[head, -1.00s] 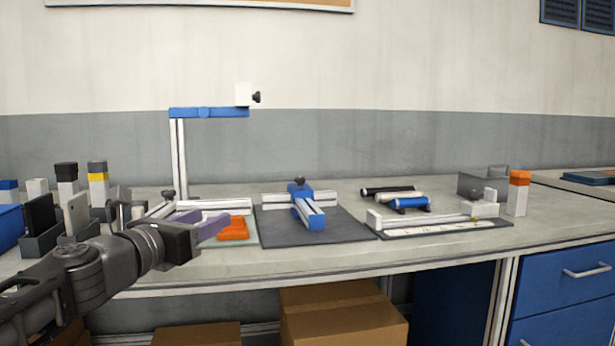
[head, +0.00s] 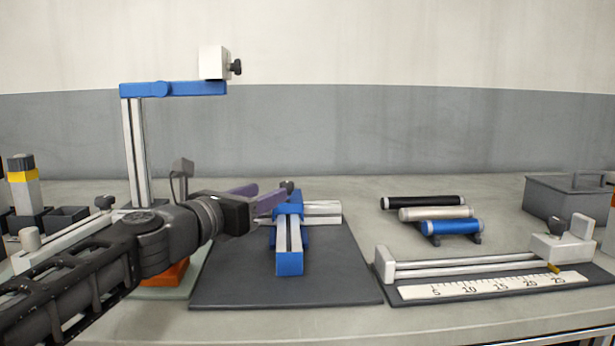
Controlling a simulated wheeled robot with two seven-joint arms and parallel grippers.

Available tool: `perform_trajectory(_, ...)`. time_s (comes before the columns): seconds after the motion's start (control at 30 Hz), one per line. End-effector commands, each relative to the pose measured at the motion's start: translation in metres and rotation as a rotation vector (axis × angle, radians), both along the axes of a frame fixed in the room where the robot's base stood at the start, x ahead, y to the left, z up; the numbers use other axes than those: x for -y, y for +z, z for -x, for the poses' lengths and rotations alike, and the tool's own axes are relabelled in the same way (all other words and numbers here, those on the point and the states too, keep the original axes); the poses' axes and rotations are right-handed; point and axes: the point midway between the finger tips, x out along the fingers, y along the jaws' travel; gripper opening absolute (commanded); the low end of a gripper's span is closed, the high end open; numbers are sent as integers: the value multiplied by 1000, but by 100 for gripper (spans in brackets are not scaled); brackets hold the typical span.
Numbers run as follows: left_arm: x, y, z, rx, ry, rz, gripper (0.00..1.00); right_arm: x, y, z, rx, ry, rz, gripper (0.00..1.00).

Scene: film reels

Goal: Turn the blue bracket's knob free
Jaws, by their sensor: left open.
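The blue bracket (head: 289,263) lies on the dark mat in the head view, around and along pale rails that cross. Its small dark knob (head: 287,186) stands on top at the back. My left gripper (head: 271,193) has purple fingers and is open. Its fingertips point right, close to the knob. I cannot tell whether a finger touches it. The gripper and its fingers hide part of the bracket's left side and the left end of the cross rail. My right gripper is not in view.
A post with a blue arm (head: 190,89) and a dark-knobbed white block (head: 213,62) rises at the back left. Black, silver and blue rolls (head: 435,213) lie right of the dark mat (head: 335,287). A ruler rig (head: 480,265) and grey box (head: 565,200) are further right.

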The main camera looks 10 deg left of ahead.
Motion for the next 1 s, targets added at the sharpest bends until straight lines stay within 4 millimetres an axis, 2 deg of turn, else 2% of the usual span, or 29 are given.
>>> perform_trajectory(0.57, 2, 0, -5, -1, 0, 1, 48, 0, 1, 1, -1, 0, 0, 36)
perform_trajectory(0.67, 5, 0, -14, -2, -2, -1, 48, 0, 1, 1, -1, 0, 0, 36)
perform_trajectory(1.0, 22, 1, -62, -1, -2, 1, 48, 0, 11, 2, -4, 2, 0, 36)
